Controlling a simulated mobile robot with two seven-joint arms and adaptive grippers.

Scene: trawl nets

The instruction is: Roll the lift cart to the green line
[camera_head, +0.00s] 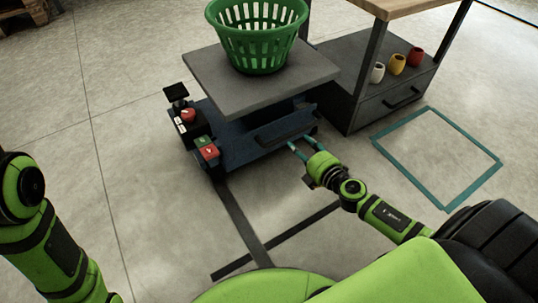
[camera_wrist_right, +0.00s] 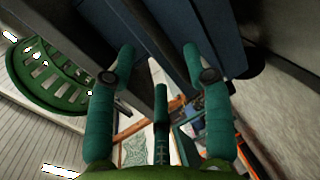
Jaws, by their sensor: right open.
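The lift cart (camera_head: 236,139) has a blue body, a grey platform and a dark bar handle (camera_head: 285,130) on its near side. A green slotted basket (camera_head: 259,38) stands on the platform; it also shows in the right wrist view (camera_wrist_right: 50,75). My right gripper (camera_head: 298,149) is open at the cart's near side, close to the handle's right end. In the right wrist view its teal fingers (camera_wrist_right: 158,55) are apart in front of a dark bar and the blue body; contact is unclear. A teal-green taped outline (camera_head: 437,152) lies on the floor to the right. My left gripper is out of frame.
A control box with red buttons (camera_head: 208,152) sits at the cart's left end. A workbench (camera_head: 365,113) with several cups on its shelf stands close behind and right of the cart. Dark floor strips (camera_head: 243,222) lie in front. The floor at left is clear.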

